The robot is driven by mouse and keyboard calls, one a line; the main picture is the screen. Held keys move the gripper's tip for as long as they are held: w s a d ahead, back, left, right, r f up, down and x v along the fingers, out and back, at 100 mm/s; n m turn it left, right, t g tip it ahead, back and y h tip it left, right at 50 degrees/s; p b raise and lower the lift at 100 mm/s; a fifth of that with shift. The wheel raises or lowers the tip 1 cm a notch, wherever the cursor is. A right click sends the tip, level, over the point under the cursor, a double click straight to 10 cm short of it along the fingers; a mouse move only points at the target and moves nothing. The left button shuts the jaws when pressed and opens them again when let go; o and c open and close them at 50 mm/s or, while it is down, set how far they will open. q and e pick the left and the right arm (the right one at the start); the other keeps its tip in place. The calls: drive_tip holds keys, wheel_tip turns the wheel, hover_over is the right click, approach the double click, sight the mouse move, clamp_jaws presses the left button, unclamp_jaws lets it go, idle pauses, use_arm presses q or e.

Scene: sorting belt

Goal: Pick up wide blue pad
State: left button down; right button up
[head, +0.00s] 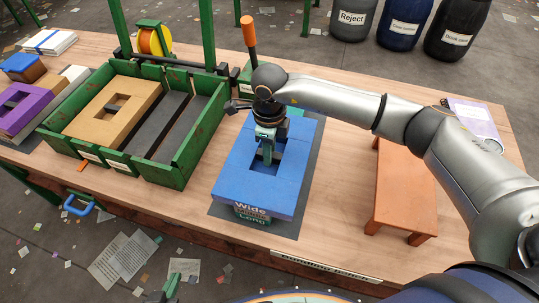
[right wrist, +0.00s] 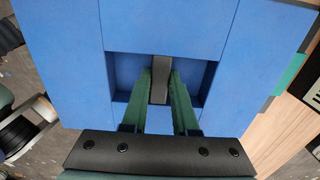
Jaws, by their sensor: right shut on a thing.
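The wide blue pad (head: 236,187) is a flat block with a rectangular opening, over a dark grey mat (head: 292,213) at the middle of the bench. My right gripper (head: 267,150) reaches down into the opening. In the right wrist view its green fingers (right wrist: 160,95) close on a grey bar (right wrist: 160,72) in the opening. The blue pad (right wrist: 160,25) fills most of that view. I cannot tell whether the pad touches what is under it. A part of my left gripper (head: 166,290) shows at the bottom edge, away from the bench; its jaws are unclear.
A green tray (head: 183,168) at left holds a tan pad (head: 88,128) and dark strips. A purple pad (head: 24,112) lies further left. An orange stand (head: 402,195) is to the right. Bins (head: 402,22) stand behind. A screwdriver-like orange handle (head: 248,32) rises behind my right gripper.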

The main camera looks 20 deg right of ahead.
clamp_jaws()
drive_tip(key=shift+w+r, duration=0.1)
drive_tip(key=shift+r, duration=0.35)
wheel_tip(320, 180, up, 2)
drive_tip(key=shift+r, duration=0.15)
use_arm(q)
drive_tip(key=shift+w+d+f+b, duration=0.2)
drive_tip(key=shift+w+d+b, duration=0.05)
drive_tip(key=shift+d+b, duration=0.25)
use_arm(e)
drive_tip(key=s+a+r, duration=0.9)
drive_tip(key=s+r, duration=0.1)
drive_tip(key=shift+s+a, duration=0.15)
drive_tip(key=shift+a, duration=0.2)
